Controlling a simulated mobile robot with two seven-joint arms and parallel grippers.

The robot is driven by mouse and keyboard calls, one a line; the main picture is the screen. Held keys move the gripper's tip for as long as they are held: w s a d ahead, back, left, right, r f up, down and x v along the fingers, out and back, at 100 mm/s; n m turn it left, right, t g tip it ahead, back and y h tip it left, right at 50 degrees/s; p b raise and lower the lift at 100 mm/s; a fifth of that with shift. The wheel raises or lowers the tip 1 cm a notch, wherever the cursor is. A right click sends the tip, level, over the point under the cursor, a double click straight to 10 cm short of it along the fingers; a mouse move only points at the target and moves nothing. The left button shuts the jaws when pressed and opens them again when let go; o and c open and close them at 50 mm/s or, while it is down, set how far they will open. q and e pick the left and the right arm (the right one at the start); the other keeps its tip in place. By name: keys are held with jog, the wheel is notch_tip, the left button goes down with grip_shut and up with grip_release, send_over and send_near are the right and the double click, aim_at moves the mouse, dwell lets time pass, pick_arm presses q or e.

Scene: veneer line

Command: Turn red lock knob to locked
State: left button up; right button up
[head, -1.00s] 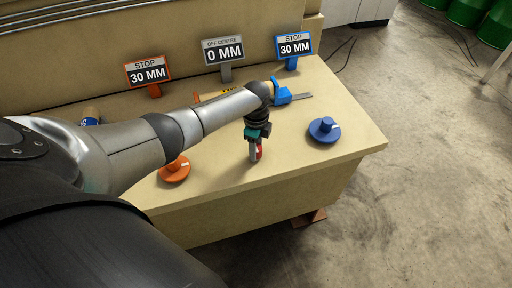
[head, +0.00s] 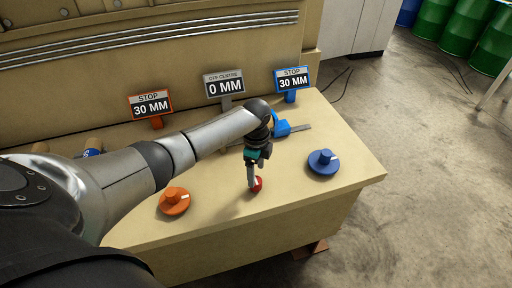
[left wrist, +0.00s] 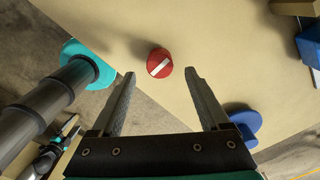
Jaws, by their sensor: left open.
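The red lock knob (head: 258,184) sits on the tan table top, between an orange knob and a blue knob. In the left wrist view the red knob (left wrist: 160,63) is round, with a white bar running diagonally across its top. My left gripper (head: 252,186) points down at the red knob, and its fingers hide part of it in the head view. In the left wrist view the open fingers (left wrist: 160,74) stand either side of the knob's line, with the knob just beyond the tips and nothing between them.
The orange knob (head: 174,201) is at left and the blue knob (head: 323,162) at right. Behind stand signs reading 30 MM (head: 151,105), 0 MM (head: 225,87) and 30 MM (head: 292,82). A blue stop piece (head: 281,128) lies behind the arm. The table's right front is clear.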

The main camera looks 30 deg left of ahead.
aim_at(256, 181)
pick_arm(q)
notch_tip(256, 181, up, 10)
jog(key=shift+p, duration=0.3)
dwell(0.4)
